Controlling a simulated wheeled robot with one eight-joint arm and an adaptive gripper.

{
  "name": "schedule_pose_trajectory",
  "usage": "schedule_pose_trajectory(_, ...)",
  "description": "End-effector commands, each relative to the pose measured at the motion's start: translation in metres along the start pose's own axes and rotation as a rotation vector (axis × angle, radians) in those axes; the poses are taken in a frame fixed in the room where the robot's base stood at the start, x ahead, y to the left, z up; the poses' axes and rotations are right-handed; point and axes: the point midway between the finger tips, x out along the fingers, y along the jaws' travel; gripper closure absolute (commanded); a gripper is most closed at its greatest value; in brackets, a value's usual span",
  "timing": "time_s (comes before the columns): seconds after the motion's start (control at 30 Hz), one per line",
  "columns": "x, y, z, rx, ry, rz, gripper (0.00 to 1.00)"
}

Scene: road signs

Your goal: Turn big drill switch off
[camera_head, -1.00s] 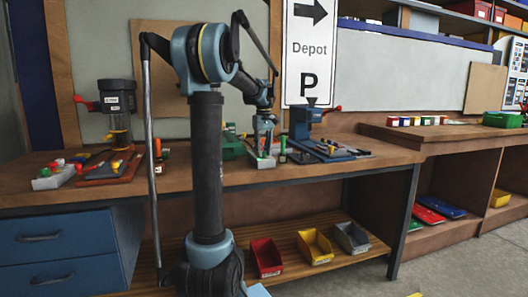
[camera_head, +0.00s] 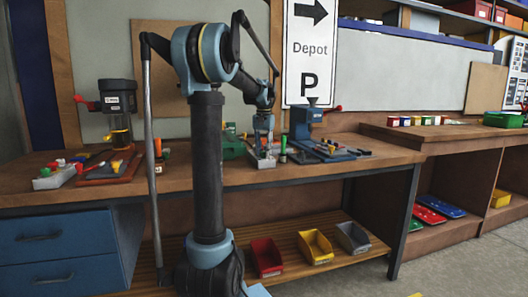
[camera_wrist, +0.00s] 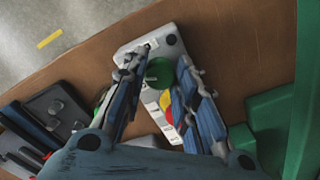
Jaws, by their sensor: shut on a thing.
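A pale switch box (camera_wrist: 136,53) lies on the workbench under my gripper (camera_wrist: 160,72). It carries a round green knob (camera_wrist: 159,73), with red and yellow parts (camera_wrist: 168,108) farther down between the fingers. My gripper is shut on the green knob, with one finger on each side of it. In the head view my gripper (camera_head: 263,152) points down at the bench, and its fingers hide most of the box. A blue drill press (camera_head: 304,120) with a red handle stands right of it. A dark grey drill press (camera_head: 117,97) with a red handle stands at the left.
Another pale box with coloured parts (camera_head: 46,183) lies at the bench's left end. A green machine (camera_head: 232,146) stands close behind my gripper. Loose tools (camera_head: 330,150) lie by the blue press. Red, yellow and grey bins (camera_head: 318,250) stand on the lower shelf.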

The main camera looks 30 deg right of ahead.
Motion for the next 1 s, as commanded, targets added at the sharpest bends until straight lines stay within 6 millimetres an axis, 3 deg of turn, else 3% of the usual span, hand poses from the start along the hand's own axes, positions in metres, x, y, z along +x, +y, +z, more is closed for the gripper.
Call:
schedule_pose_trajectory(0.3, 0.0007, 0.0015, 0.0005, 0.111, -0.001, 0.002, 0.97)
schedule_pose_trajectory(0.8, 0.0008, 0.0019, 0.0007, 0.131, -0.002, 0.003, 0.97)
schedule_pose_trajectory(0.83, 0.0008, 0.0020, 0.0007, 0.131, -0.002, 0.003, 0.71)
schedule_pose_trajectory(0.9, 0.0007, 0.0019, 0.0006, 0.131, -0.001, 0.003, 0.55)
schedule_pose_trajectory(1.0, 0.0005, 0.0015, 0.0005, 0.130, -0.001, 0.002, 0.52)
